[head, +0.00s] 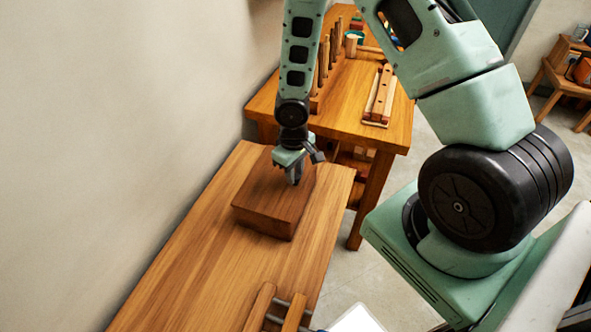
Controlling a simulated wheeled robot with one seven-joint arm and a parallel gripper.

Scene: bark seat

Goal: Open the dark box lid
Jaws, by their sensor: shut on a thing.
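The dark box (262,221) is a reddish-brown wooden box on the lighter wooden bench. Its lid (262,190) is the flat top face, and I see no clear gap between lid and box. My gripper (296,180) points down at the right part of the lid, with its fingers closed on a part of the lid. The fingers hide the exact part they hold, so I cannot tell its shape.
The bench (190,262) runs along the wall, with bare wood in front of the box. A wooden clamp or vise (275,308) is at its near end. Behind stands a second table (398,125) with upright wooden pegs (325,62) and a long wooden piece (380,95).

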